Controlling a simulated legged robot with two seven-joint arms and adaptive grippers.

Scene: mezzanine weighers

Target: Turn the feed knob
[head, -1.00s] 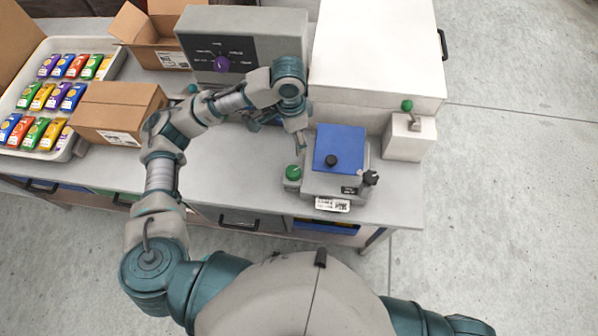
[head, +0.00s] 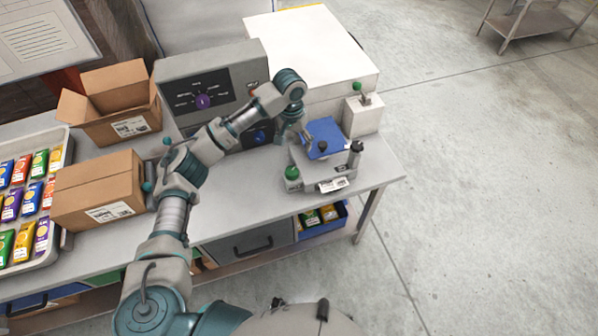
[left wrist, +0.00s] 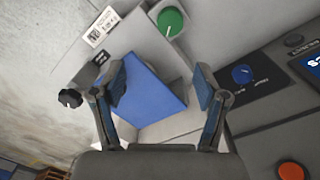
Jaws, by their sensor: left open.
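Several knobs are in view, and I cannot read which is marked feed. A purple knob (head: 203,102) sits on the grey control box's dark panel, ringed by small labels. A blue knob (head: 259,137) is lower on the front, and it also shows in the left wrist view (left wrist: 242,75). A small weigher with a blue pan (head: 327,136) has a green knob (head: 292,172) and a black knob (head: 356,147). My left gripper (head: 300,138) is open and empty over the weigher. In the left wrist view the pan lies beyond its spread fingers (left wrist: 158,78). My right gripper is out of view.
A white cabinet (head: 312,45) and a small box with a green-topped lever (head: 362,116) stand behind the weigher. Cardboard boxes (head: 98,188) and a tray of colourful packets (head: 62,160) fill the left. The bench's front right corner is clear.

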